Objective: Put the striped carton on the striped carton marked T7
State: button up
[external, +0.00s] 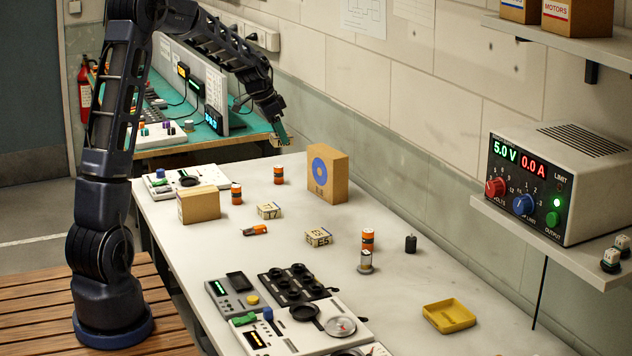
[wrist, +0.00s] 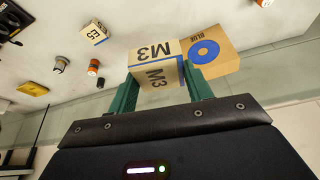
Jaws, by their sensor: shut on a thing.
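My gripper (external: 281,139) is raised over the far end of the white bench. In the wrist view its green fingers (wrist: 160,80) are shut on a cream carton marked M3 (wrist: 155,52) with a blue stripe. In the external view the held carton is too small to make out clearly. The striped carton marked T7 (external: 268,210) sits on the bench, nearer the camera than my gripper and below it. I cannot make out T7 in the wrist view. Another striped carton, marked E5 (external: 318,238), lies nearer the camera; it also shows in the wrist view (wrist: 94,32).
A tall box with a blue ring (external: 327,174) stands by the wall, right of T7. A cardboard box (external: 199,204) stands left of T7. Orange batteries (external: 236,193) (external: 278,175) stand behind T7, and one lies (external: 255,230) in front. A yellow tray (external: 449,316) is at right.

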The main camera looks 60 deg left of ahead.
jog(key=s+a+n, duration=0.1)
jog(key=s+a, duration=0.2)
send_near(272, 205)
jog(key=shift+y, duration=0.3)
jog(key=x, duration=0.3)
jog(key=d+x, duration=0.1)
jog(key=x, duration=0.1)
jog(key=shift+w+f, duration=0.1)
jog(key=shift+f, duration=0.1)
jog(key=o, duration=1)
jog(key=shift+f, duration=0.15)
jog(key=v, duration=1.2)
